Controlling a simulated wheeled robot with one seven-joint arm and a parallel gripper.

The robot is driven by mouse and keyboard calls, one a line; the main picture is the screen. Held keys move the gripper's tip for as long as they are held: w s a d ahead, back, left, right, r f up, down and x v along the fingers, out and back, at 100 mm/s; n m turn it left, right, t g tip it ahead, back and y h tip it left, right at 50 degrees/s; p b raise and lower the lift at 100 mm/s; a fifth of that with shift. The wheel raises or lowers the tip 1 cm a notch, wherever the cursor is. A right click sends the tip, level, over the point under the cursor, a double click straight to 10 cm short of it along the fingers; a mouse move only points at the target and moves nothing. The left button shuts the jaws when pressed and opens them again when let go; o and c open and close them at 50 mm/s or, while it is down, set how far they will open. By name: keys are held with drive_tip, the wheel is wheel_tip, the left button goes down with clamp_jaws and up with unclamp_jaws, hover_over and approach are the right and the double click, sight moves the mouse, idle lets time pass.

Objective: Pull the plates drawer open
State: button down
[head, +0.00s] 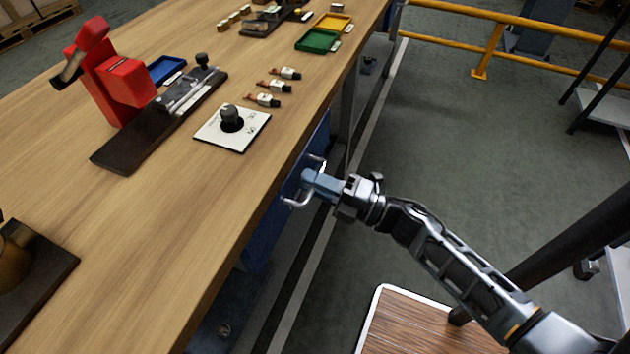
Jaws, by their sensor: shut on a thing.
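A blue drawer front (265,235) shows below the right edge of the wooden workbench. A silver bar handle (292,202) stands out from the blue front, and its two ends show on either side of my gripper. My gripper (309,180) reaches in from the right and is shut on the middle of the handle. Its fingers hide that middle part. The bench edge hides the upper part of the blue front, so I cannot tell whether the drawer stands out at all. No drawer label is readable.
The workbench (150,215) holds a red vise-like block (110,75), a white plate with a black knob (232,128), several small bottle-like parts, and blue, green (317,40) and yellow trays.

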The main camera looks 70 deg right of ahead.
drive_tip(key=shift+s, duration=0.1)
drive_tip(key=s+b, duration=0.3)
drive_tip(key=s, duration=2.1)
drive_tip(key=shift+d, duration=0.4)
drive_tip(key=shift+s, duration=0.1)
drive_tip(key=c, duration=1.3)
unclamp_jaws()
drive_tip(key=shift+c, duration=0.2)
drive_tip(key=s+f+b, duration=0.1)
drive_tip(key=s, duration=0.6)
drive_tip(key=shift+s+f+b, duration=0.25)
drive_tip(key=shift+s+b, duration=0.05)
drive_tip(key=shift+d, duration=0.1)
